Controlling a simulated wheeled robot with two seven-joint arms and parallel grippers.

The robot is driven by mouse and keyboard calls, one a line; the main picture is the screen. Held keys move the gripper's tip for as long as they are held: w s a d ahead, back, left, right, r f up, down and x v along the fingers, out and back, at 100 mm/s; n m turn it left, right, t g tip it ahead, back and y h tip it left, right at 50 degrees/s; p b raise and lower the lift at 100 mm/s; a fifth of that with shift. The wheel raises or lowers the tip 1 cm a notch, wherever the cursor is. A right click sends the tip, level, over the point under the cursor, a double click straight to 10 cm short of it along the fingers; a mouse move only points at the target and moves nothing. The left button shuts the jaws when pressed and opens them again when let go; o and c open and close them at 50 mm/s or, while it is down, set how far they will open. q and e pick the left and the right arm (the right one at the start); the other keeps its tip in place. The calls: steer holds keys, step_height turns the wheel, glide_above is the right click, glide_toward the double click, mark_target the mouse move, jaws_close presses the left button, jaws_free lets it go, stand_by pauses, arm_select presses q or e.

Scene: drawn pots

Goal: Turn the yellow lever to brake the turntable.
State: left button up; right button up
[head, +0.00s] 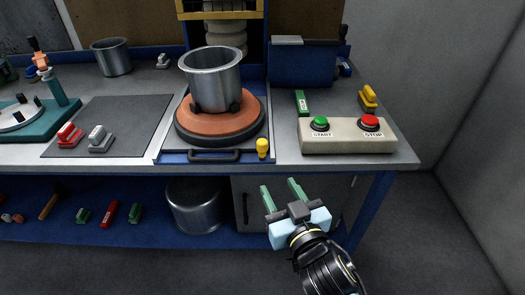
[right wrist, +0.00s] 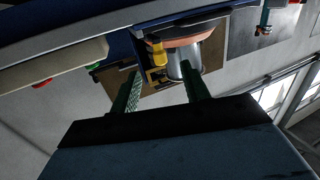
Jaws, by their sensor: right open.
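The turntable (head: 221,133) has an orange-brown top and a dark rim, and a metal pot (head: 211,75) stands upright on it. The yellow lever (head: 262,147) is at the front right corner of the turntable's blue-edged base; it also shows in the right wrist view (right wrist: 157,50). My right gripper (head: 282,192) is open and empty, in front of and below the bench edge, a little right of the lever and apart from it. Its green fingers also show in the right wrist view (right wrist: 163,88). My left gripper is not in view.
A control box with a green START button (head: 320,123) and a red STOP button (head: 370,122) sits right of the turntable. Red (head: 69,135) and grey (head: 100,139) clamps lie on a dark mat at left. A large pot (head: 196,205) stands on the lower shelf.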

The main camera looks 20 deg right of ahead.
mark_target(264, 148)
steer(key=shift+t, duration=0.3)
steer(key=w, duration=0.4)
steer(key=w+r, duration=0.1)
steer(key=w, duration=0.3)
steer(key=w+r, duration=0.1)
steer(key=w, duration=0.4)
steer(key=shift+r, duration=0.15)
steer(key=shift+c, duration=0.4)
jaws_close()
